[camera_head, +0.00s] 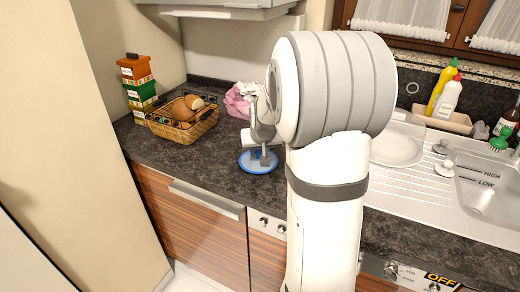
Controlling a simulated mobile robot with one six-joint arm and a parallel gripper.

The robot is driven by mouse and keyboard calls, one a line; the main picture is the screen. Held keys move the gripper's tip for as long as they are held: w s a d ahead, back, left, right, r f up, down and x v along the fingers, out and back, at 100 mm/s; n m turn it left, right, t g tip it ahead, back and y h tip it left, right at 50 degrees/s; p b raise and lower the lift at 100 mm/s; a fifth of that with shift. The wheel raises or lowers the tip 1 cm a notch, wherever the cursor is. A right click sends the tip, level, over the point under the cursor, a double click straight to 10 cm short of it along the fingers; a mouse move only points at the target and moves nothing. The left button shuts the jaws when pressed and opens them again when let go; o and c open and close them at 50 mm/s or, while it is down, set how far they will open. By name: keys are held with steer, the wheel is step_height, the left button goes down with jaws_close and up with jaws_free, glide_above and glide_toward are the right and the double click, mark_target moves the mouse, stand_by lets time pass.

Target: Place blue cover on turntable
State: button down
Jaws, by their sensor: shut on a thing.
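The blue cover (250,167) is a round, flat disc with a blue rim, low over the dark countertop near its front edge. My gripper (262,156) points down and is shut on it. The gripper partly hides the disc's top. I cannot tell whether the cover touches the surface below. No turntable can be made out for certain; my large white arm hides much of the middle of the counter.
A pink cloth (238,104) lies behind the gripper. A whitish round dish (398,146), sink (490,190) and bottles (447,97) are right. Dark counter is clear left of the cover.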

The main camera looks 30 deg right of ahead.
steer(key=shift+f, duration=0.2)
steer(key=c, duration=1.2)
jaws_free()
steer(key=shift+r, duration=0.1)
steer(key=shift+o, duration=0.2)
